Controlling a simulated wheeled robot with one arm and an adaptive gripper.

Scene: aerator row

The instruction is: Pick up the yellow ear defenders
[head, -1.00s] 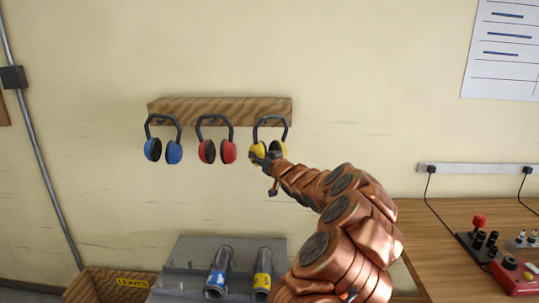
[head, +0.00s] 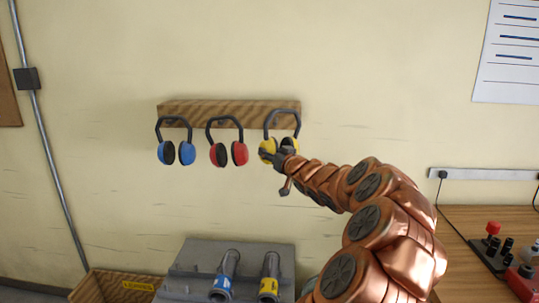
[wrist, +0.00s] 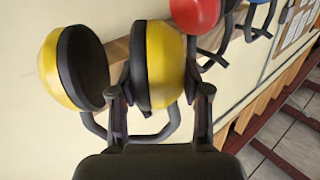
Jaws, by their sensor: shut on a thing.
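The yellow ear defenders (head: 266,147) have two yellow cups with black pads and a dark headband. They are at the right end of a wooden wall rack (head: 228,107), their band in front of its face and a little higher than the neighbouring bands. My gripper (head: 285,152) is at their right cup and partly hides it. In the wrist view, the fingers of my gripper (wrist: 160,97) are shut on one yellow cup (wrist: 163,65), one finger on each side. The other cup (wrist: 60,70) is free to the left. I cannot tell whether the band still touches its peg.
Blue ear defenders (head: 176,152) and red ear defenders (head: 228,153) hang to the left on the rack. Below is a grey stand (head: 200,262) with two tubes, beside a wooden box (head: 100,285). A bench (head: 462,225) with controls stands at right.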

